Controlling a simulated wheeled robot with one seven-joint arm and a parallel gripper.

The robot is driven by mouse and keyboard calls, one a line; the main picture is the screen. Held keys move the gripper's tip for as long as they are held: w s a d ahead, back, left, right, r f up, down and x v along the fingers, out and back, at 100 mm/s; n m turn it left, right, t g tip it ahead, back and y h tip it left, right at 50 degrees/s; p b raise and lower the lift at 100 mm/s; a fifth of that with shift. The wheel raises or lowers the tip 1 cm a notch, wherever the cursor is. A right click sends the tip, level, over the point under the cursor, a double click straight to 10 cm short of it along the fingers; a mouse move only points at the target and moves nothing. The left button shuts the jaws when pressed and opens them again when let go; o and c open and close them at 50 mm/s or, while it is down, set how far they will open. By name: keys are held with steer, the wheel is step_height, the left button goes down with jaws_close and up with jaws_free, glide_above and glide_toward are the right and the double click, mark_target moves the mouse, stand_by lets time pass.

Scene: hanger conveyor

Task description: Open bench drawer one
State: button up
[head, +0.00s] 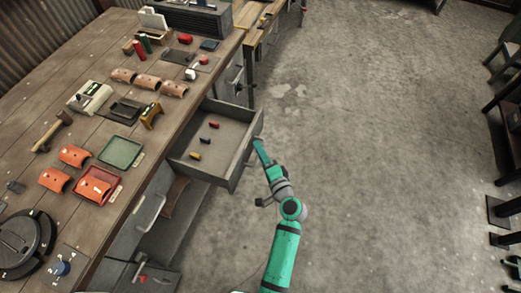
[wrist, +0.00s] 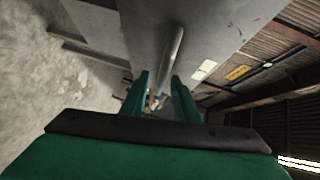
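A grey bench drawer (head: 222,122) stands pulled out from the wooden workbench in the head view. Small dark red, blue and yellow pieces lie inside it. My gripper (head: 258,143) is at the outer side of the drawer front, which also shows in the wrist view (wrist: 220,35). There the bar handle (wrist: 170,55) runs between the two green fingers of my gripper (wrist: 159,77). The fingers are apart, with a gap visible on each side of the bar. The handle is hidden in the head view.
The workbench top (head: 60,125) carries tools, orange curved parts and a green tray (head: 121,152). Other drawer fronts and handles (head: 150,212) lie along the bench's side. The concrete floor (head: 380,130) right of the drawer is clear. Dark racks stand at the right edge.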

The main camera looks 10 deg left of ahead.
steer(key=v, duration=1)
steer(key=shift+s+d, duration=0.2)
steer(key=shift+d, duration=0.05)
steer(key=shift+w, duration=0.1)
steer(key=s+d+f+n+h, duration=0.1)
steer(key=s+d+f+h, duration=0.25)
steer(key=s, duration=0.45)
steer(key=s+d+f+n+h, duration=0.1)
steer(key=s+d+f+h, duration=0.3)
steer(key=s, duration=0.5)
steer(key=s+a+r+n+t+h, duration=0.1)
steer(key=s+r+n+t+h, duration=0.1)
steer(key=s+r+n, duration=0.4)
steer(key=s+r, duration=0.5)
steer(key=r, duration=0.3)
steer(key=shift+s+a+n, duration=0.25)
steer(key=shift+a+n, duration=0.05)
steer(key=shift+n, duration=0.1)
